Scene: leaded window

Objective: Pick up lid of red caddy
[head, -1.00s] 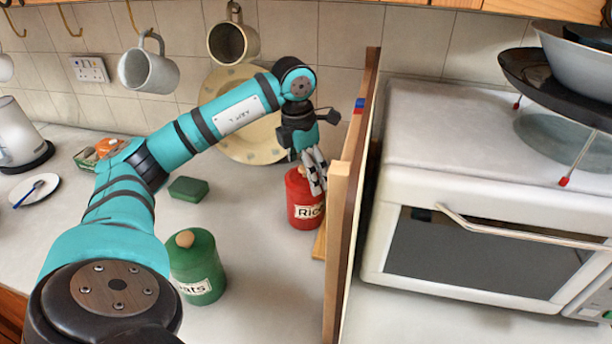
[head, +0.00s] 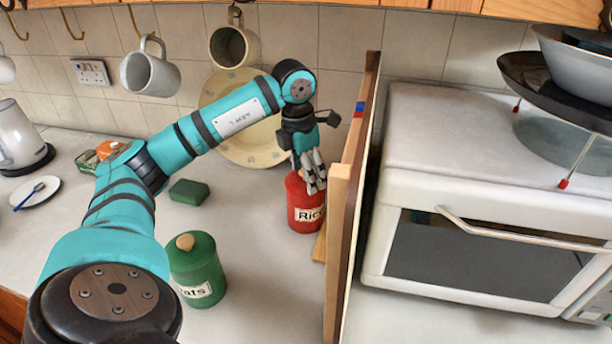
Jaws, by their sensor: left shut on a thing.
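The red caddy (head: 300,214), labelled "Rice", stands upright on the worktop beside a wooden board. Its red lid (head: 293,183) is on top, partly hidden by my gripper. My left gripper (head: 313,183) reaches down over the lid from above and is shut on it, most likely at the knob, which the fingers hide. No gap shows between lid and caddy. My right gripper is not in view.
An upright wooden board (head: 344,200) stands close to the right of the caddy, with a white oven (head: 480,180) beyond. A green caddy (head: 197,268) and a green sponge (head: 189,192) are to the left. A plate (head: 235,145) leans behind; mugs hang above.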

